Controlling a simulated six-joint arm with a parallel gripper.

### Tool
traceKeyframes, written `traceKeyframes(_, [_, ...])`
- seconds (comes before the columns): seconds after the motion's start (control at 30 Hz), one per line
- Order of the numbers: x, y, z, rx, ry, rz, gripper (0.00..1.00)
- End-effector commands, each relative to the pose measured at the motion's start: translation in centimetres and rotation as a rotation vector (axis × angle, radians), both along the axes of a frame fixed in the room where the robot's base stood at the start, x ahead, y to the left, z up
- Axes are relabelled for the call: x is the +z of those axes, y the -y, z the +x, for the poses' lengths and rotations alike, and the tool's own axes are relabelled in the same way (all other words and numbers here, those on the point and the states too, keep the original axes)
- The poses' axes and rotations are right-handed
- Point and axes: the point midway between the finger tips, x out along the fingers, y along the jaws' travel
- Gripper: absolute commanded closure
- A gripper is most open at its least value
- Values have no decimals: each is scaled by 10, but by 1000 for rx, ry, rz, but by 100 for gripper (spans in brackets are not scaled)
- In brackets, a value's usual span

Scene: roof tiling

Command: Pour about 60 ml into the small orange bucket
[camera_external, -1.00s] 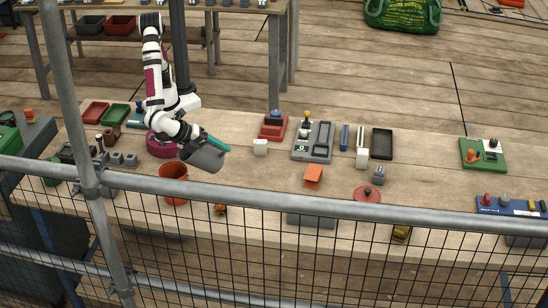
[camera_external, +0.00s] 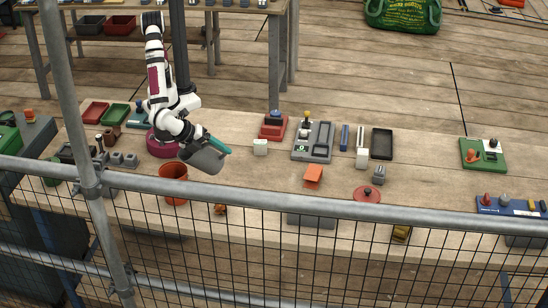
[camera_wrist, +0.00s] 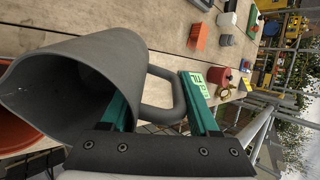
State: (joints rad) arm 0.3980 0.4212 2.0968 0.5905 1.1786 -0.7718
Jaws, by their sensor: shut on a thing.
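My gripper (camera_wrist: 160,105), with green fingers, is shut on the handle of a grey jug (camera_external: 203,160). The jug is held above the table and tilted, its mouth toward the orange bucket. In the wrist view the jug (camera_wrist: 60,90) fills the left side, and its inside looks grey; I cannot make out any liquid. The small orange bucket (camera_external: 172,190) stands upright on the table, below and left of the jug. Part of its rim shows at the left edge of the wrist view (camera_wrist: 14,132). What is inside the bucket cannot be told.
A railing (camera_external: 300,208) and mesh cross in front of the table. The table between jug and orange block is mostly clear.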

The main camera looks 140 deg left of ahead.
Motion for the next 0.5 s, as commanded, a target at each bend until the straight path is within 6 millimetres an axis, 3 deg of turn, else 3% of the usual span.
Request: traceKeyframes(0.5, [-84, -38, 3, 15, -116, -464, 100])
